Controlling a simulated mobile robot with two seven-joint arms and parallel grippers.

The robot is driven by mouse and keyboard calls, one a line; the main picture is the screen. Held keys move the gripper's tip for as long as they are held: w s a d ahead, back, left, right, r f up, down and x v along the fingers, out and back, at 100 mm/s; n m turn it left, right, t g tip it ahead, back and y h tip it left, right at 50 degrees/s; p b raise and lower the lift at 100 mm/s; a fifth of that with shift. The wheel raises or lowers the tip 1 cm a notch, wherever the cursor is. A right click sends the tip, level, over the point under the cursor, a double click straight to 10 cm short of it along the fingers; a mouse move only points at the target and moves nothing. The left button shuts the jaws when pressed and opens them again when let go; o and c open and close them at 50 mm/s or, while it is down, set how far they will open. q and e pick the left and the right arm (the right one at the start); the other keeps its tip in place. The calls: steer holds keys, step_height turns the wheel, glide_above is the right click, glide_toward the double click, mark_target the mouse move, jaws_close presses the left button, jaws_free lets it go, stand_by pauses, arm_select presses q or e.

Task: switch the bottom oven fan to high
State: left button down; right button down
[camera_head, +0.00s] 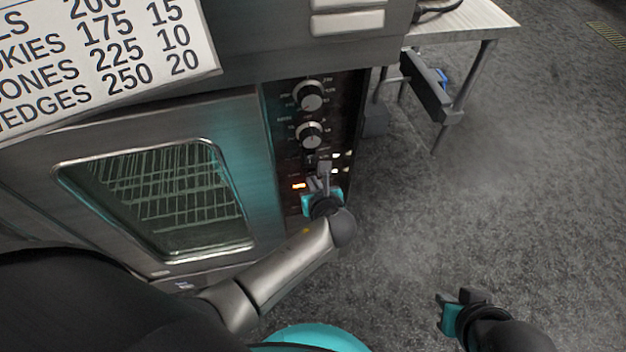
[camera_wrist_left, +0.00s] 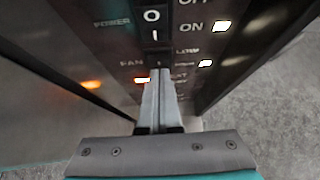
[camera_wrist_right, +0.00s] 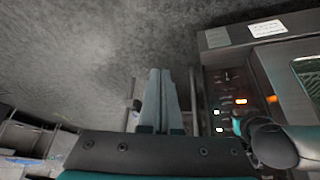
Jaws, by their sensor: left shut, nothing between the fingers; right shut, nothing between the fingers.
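The bottom oven (camera_head: 235,115) has a dark control panel (camera_head: 345,110) on its right side with two round knobs. Below them are rocker switches and small lights. In the left wrist view the power switch (camera_wrist_left: 152,20) sits above the fan switch (camera_wrist_left: 158,62), which is partly hidden behind my fingertips. My left gripper (camera_head: 320,180) is shut and empty, its tips at the fan switch; whether they touch it I cannot tell. In the left wrist view its fingers (camera_wrist_left: 159,85) cover the switch's lower part. My right gripper (camera_head: 462,298) is shut and empty over the floor, away from the oven.
The oven door (camera_head: 155,200) with its glass window is closed, to the left of the panel. A paper chart (camera_head: 100,55) is at the top left. A metal table (camera_head: 465,25) stands at the back right. The grey floor (camera_head: 540,170) on the right is clear.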

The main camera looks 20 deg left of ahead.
arm_select(q)
steer(key=shift+r, duration=0.25)
arm_select(e)
steer(key=shift+r, duration=0.2)
